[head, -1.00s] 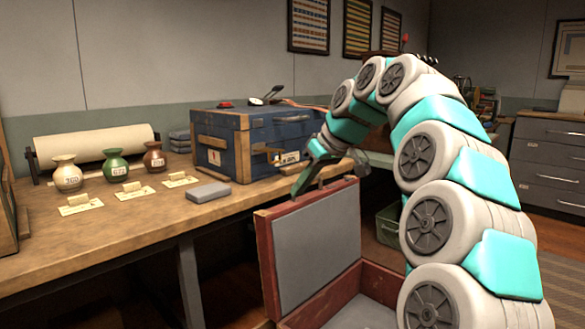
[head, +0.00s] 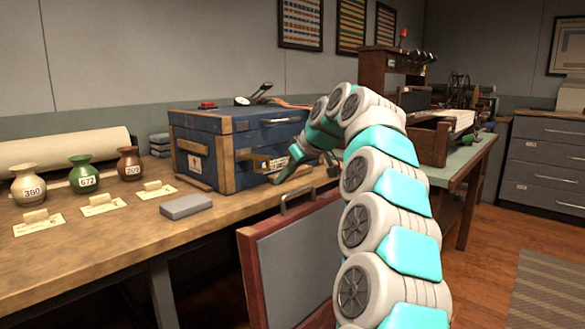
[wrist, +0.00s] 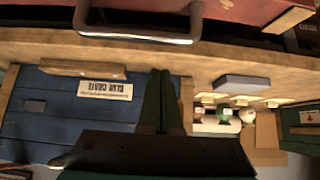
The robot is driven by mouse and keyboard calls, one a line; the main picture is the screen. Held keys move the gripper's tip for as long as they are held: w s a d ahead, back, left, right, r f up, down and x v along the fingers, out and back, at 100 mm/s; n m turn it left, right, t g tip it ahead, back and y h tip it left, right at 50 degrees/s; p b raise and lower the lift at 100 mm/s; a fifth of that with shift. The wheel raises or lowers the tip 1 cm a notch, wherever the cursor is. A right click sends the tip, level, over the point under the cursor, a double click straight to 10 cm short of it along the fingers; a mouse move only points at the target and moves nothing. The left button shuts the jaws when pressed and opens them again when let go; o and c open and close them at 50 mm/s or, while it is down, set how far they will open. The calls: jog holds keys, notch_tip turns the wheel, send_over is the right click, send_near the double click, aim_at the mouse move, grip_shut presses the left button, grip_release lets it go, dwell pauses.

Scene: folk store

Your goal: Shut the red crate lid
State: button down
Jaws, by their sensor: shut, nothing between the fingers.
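The red crate lid (head: 295,262) stands open and roughly upright in the head view, its grey inner side facing me. A metal handle (head: 297,198) sits on its top edge. My gripper (head: 280,180) is shut and empty, just beyond the lid's top edge and in front of the blue chest. In the wrist view my gripper (wrist: 160,74) points between the lid's handle (wrist: 137,38) and the blue chest, without visible contact. The lid's red outer side (wrist: 245,12) shows at the top there. The crate's body is not visible.
The wooden workbench (head: 225,217) runs behind the lid. On it are the blue chest (head: 275,135), a grey block (head: 186,206), cards and numbered vases (head: 85,173). A green-topped table (head: 455,165) stands to the right. Floor at the right is open.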

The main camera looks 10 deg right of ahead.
jog(key=shift+s+d+f, duration=0.7)
jog(key=shift+s+f, duration=0.25)
jog(key=shift+f, duration=0.1)
